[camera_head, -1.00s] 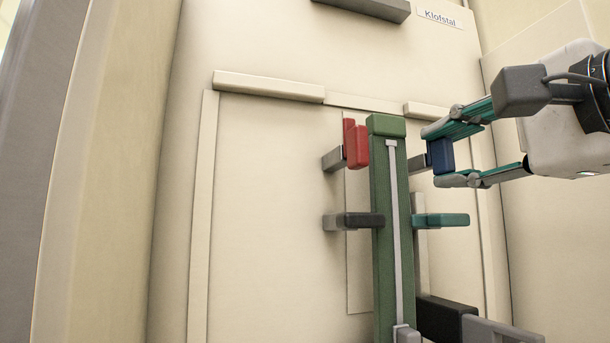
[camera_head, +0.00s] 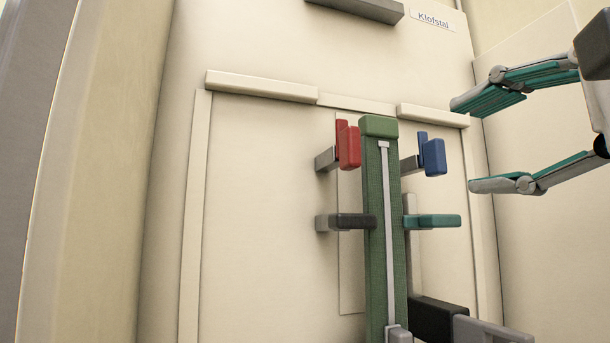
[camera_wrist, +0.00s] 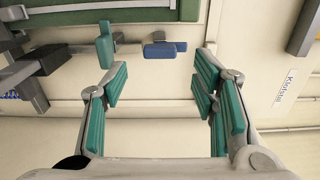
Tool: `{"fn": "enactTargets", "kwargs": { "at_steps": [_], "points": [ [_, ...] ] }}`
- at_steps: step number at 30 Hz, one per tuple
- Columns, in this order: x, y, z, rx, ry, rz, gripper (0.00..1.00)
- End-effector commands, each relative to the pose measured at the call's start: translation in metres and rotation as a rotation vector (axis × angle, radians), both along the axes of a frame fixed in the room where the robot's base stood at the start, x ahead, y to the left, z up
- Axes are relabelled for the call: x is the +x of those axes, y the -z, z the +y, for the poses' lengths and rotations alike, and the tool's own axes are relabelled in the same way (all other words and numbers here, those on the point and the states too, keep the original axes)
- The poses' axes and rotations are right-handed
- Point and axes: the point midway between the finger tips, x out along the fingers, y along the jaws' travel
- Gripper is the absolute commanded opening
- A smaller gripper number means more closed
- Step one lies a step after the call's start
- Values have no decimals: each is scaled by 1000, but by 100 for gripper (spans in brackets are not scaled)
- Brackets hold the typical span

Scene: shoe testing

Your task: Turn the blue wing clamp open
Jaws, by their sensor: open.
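The blue wing clamp (camera_head: 432,156) sits on a short grey arm at the upper right of the green post (camera_head: 378,240), its blue wings standing upright. In the wrist view the blue clamp (camera_wrist: 162,50) lies ahead, beyond the fingertips and between their lines. My gripper (camera_head: 462,145) is open and empty, to the right of the blue clamp and apart from it. Its teal-padded fingers also show in the wrist view (camera_wrist: 158,75), spread wide.
A red clamp (camera_head: 348,146) sits at the post's upper left. A black bar (camera_head: 350,221) and a teal bar (camera_head: 432,221) stick out lower down. A black and grey block (camera_head: 440,315) is at the lower right. A "Klofstal" label (camera_head: 435,20) is on the back panel.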

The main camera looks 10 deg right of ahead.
Motion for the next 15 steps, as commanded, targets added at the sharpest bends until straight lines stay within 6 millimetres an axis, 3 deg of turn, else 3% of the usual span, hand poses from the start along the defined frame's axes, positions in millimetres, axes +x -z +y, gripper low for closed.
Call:
{"fn": "enactTargets", "kwargs": {
  "at_steps": [6, 15],
  "points": [
    [-42, 0, -8, 1, 2, -3, 53],
    [-65, 0, -13, 1, 1, -1, 53]
  ]
}}
